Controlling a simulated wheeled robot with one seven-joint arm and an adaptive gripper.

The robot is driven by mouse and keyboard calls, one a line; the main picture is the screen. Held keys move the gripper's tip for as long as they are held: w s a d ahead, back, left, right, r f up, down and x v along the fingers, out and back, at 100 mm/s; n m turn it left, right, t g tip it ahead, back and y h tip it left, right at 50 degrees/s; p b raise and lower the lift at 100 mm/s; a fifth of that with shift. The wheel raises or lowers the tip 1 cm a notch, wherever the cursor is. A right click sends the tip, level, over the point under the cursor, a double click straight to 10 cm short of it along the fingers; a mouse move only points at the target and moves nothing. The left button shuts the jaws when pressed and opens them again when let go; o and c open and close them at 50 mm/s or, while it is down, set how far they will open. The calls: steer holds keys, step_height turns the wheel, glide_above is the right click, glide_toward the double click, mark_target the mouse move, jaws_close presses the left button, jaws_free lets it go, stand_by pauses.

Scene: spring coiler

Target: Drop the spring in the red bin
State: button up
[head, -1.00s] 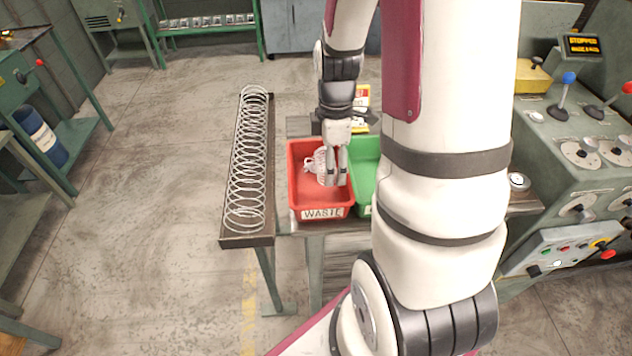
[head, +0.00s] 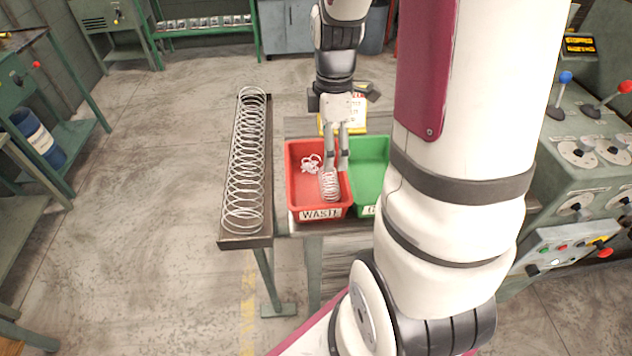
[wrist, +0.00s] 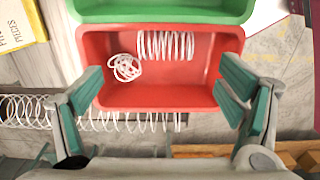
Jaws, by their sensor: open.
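The red bin (head: 308,200), labelled WASTE, stands left of the green bin (head: 366,190). A short white spring (head: 329,186) lies in the red bin towards its right side. It also shows in the wrist view (wrist: 166,46), along the wall beside the green bin. My gripper (head: 337,168) is above the red bin, just over the spring. In the wrist view my gripper (wrist: 160,88) is open, its fingers wide apart with nothing between them.
A tangled white coil (head: 311,163) also lies in the red bin. A long large spring (head: 247,160) rests on a narrow rail left of the bins. A yellow sign (head: 352,113) is behind them. A control console (head: 580,190) stands at the right.

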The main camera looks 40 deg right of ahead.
step_height(320, 180, up, 7)
steer(key=shift+f, duration=0.2)
stand_by(0.5)
steer(key=s+a+r+m+t, duration=0.2)
steer(key=s+a+r+m, duration=0.3)
steer(key=a, duration=0.3)
steer(key=s+a+r+m+t, duration=0.3)
steer(key=s+a+r+m, duration=0.2)
steer(key=a, duration=0.4)
steer(key=shift+r+m, duration=0.6)
steer(key=shift+r, duration=0.05)
stand_by(0.5)
